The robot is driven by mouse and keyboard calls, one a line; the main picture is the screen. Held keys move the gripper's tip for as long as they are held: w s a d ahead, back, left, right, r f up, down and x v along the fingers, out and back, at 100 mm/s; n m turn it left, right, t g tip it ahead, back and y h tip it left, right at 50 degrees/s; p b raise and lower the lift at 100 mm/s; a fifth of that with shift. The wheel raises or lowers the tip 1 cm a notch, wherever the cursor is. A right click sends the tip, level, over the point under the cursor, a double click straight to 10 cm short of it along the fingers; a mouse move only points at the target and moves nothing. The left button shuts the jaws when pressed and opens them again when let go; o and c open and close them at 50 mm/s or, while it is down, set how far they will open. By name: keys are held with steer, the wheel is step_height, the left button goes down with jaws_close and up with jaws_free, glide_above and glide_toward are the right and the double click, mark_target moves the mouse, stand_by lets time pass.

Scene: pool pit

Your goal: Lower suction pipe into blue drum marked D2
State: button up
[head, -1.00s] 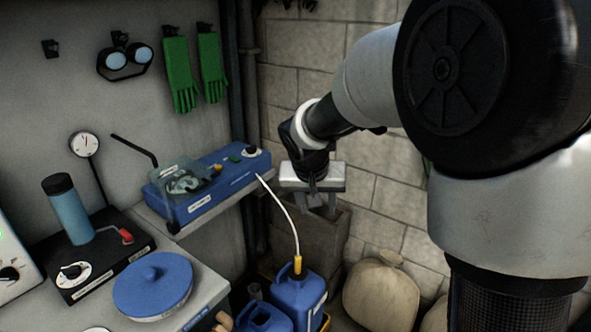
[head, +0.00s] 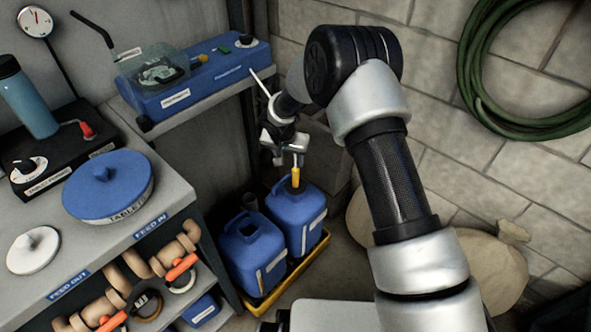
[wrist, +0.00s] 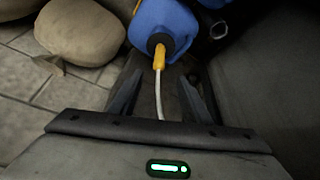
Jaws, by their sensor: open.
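Two blue drums stand side by side in a yellow tray (head: 262,303). The right drum (head: 299,222) has the yellow fitting of the suction pipe (head: 295,178) upright at its dark mouth; how far the pipe reaches inside is hidden. The left drum (head: 255,257) is beside it. Their labels are too small to read, so I cannot tell which is D2. My gripper (head: 284,150) is above the right drum. In the wrist view my gripper (wrist: 160,85) is open, with the white hose (wrist: 158,97) between its fingers and the yellow fitting (wrist: 159,57) just beyond.
A blue pump unit (head: 195,80) sits on a ledge behind. Sacks (head: 470,265) lie right of the drums, and a green hose (head: 475,80) hangs on the wall.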

mark_target(295, 171)
steer(key=b+x, duration=0.2)
steer(key=x, duration=1.3)
steer(key=shift+s+d+b, duration=0.1)
steer(key=shift+d+b, duration=0.05)
steer(key=shift+b, duration=0.25)
steer(key=c, duration=0.9)
jaws_close()
steer(key=shift+r, duration=0.2)
step_height(295, 171, up, 31)
steer(key=p, duration=1.1)
steer(key=shift+p, duration=0.3)
steer(key=shift+s+r, duration=0.1)
